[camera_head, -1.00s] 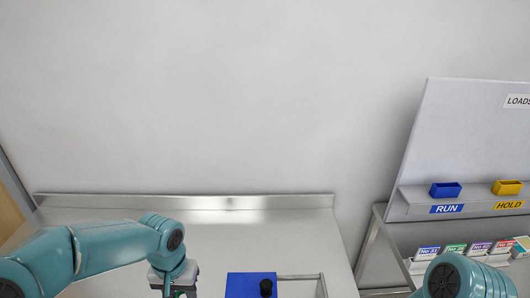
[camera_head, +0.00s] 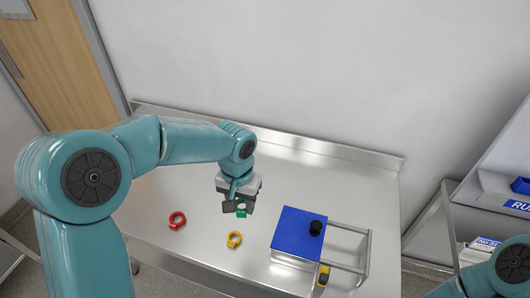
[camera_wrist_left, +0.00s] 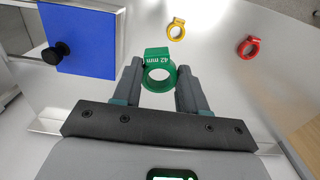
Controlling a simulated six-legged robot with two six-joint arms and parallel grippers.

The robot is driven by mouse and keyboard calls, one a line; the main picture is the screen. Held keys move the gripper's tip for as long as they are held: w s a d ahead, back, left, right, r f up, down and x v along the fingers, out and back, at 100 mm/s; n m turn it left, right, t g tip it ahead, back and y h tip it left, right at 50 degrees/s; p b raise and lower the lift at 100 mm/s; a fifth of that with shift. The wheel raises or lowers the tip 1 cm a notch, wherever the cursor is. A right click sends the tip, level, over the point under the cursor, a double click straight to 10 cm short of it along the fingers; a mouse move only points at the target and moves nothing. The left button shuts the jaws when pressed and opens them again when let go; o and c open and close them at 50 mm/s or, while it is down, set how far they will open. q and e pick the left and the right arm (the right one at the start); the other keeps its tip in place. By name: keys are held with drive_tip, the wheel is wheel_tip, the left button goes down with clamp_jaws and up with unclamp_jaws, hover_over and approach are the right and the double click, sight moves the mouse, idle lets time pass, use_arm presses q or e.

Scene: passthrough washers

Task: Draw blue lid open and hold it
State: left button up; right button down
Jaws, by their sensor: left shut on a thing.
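The blue lid (camera_head: 298,230) is a flat square panel with a black knob (camera_head: 316,228) near its right edge, on a metal box beside a rail frame (camera_head: 350,250). It also shows in the left wrist view (camera_wrist_left: 85,40) at upper left. My left gripper (camera_head: 240,207) is left of the lid, above the table, and apart from it. It is shut on a green ring (camera_wrist_left: 158,74) marked 42 mm, which sits between the fingertips.
A red ring (camera_head: 177,220) and a yellow ring (camera_head: 234,240) lie on the steel table (camera_head: 310,176). A yellow piece (camera_head: 323,275) sits by the rail frame. The table behind the lid is clear.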

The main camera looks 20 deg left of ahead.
use_arm(q)
drive_tip(key=w+d+n, duration=0.5)
drive_tip(key=d, duration=0.6)
drive_tip(key=shift+d+r+n, duration=0.25)
drive_tip(key=shift+d+n, duration=0.05)
drive_tip(key=shift+n, duration=0.1)
